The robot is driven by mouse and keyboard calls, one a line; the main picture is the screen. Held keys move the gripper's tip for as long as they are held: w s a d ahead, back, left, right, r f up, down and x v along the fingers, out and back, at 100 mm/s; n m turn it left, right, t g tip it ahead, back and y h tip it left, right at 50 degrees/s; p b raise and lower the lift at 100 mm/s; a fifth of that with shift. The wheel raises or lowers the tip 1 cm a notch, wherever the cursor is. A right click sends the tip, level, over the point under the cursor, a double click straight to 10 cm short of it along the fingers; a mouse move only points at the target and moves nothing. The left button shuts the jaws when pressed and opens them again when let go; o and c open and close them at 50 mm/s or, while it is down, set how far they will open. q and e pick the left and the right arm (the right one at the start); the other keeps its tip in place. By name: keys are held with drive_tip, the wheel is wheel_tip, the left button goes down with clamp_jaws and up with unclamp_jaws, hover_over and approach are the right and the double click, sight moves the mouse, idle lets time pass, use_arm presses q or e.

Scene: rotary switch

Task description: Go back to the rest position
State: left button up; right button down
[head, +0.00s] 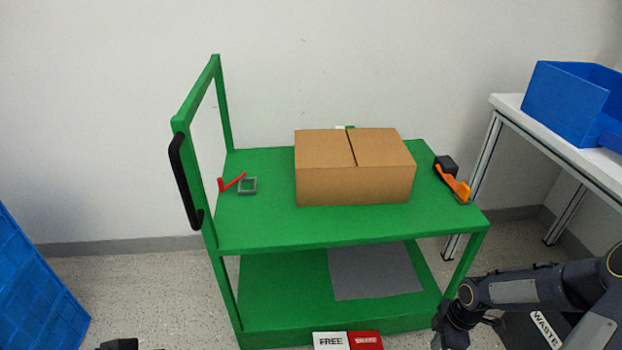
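My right arm comes in from the right edge at the bottom. Its dark end with the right gripper (447,335) hangs in front of the lower right corner of the green cart (265,225). The fingertips are not clear, and I cannot tell whether they are open or shut. No object shows in it. A small black part at the bottom edge, left of the cart, seems to be the top of my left gripper (119,344). The rest of it is cut off by the frame, so its state is hidden.
On the cart's top stand a closed cardboard box (355,185), a red item (231,184) beside a grey square frame (248,186), and an orange-and-black tool (454,184). A white table (510,104) with a blue bin (565,103) stands right. Blue crates (35,290) stand left.

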wheel_tip(320, 180, up, 12)
drive_tip(key=s+m+h, duration=0.1)
drive_tip(key=m, duration=0.4)
drive_tip(key=s+a+r+m+t+y+p, duration=0.1)
drive_tip(key=s+a+r+m+t+y, duration=0.15)
drive_tip(key=s+a+r+m, duration=0.45)
drive_tip(key=s+a+r+m+t+y, duration=0.1)
drive_tip(key=s+a+r+m+t, duration=0.2)
drive_tip(key=s+a+r+m, duration=0.5)
drive_tip(key=d+r+n+p, duration=0.3)
drive_tip(key=r+p, duration=2.7)
drive_tip(key=r, duration=0.1)
drive_tip(key=shift+w+r+h, duration=0.35)
drive_tip(key=shift+w+r, duration=0.05)
